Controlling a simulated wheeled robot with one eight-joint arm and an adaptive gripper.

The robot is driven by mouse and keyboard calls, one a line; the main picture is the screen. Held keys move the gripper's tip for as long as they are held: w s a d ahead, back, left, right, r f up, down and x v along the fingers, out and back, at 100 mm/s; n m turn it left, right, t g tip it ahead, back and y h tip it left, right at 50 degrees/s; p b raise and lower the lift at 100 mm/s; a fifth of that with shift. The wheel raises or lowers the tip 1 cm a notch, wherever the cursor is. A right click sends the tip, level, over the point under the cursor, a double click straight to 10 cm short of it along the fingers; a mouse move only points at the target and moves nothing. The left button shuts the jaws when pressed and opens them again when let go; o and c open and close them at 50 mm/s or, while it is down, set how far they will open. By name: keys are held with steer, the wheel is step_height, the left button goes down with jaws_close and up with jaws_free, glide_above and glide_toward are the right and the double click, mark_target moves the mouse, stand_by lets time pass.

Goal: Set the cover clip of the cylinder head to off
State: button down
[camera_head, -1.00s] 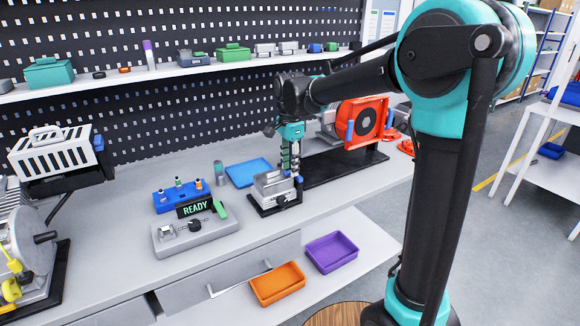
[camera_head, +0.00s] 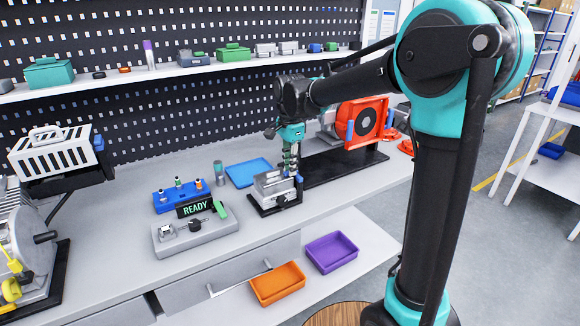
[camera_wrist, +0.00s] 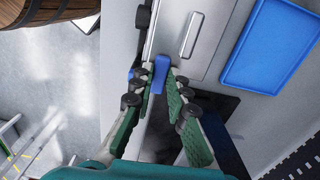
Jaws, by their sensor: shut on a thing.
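The cylinder head (camera_head: 270,184) is a silver block on a black base near the front edge of the bench; its grey top with a raised handle also shows in the wrist view (camera_wrist: 207,48). The cover clip (camera_wrist: 159,76) is a blue tab at the block's edge, at its right end in the head view. My gripper (camera_wrist: 160,70) reaches down from above with its green-padded fingers on both sides of the blue tab, shut on it. In the head view my gripper (camera_head: 293,171) partly hides that end of the block. The clip's exact setting is hard to read.
A blue tray (camera_head: 248,172) lies behind the block. A grey unit with a READY display (camera_head: 195,207) and a blue rack (camera_head: 181,196) stand to the left. A red-framed machine (camera_head: 363,121) stands at right. Orange (camera_head: 277,284) and purple (camera_head: 331,252) trays sit on the lower shelf.

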steer(key=n, duration=0.4)
steer(key=shift+s+d+n, duration=0.25)
steer(key=shift+n, duration=0.15)
steer(key=n, duration=0.4)
steer(key=shift+s+d+n, duration=0.1)
steer(key=shift+d+n, duration=0.2)
steer(key=n, duration=0.4)
steer(key=shift+d, duration=0.35)
steer(key=shift+d+n, duration=0.15)
steer(key=shift+n, duration=0.9)
steer(key=shift+d+n, duration=0.1)
steer(key=shift+n, duration=0.95)
steer(key=c, duration=1.5)
jaws_free()
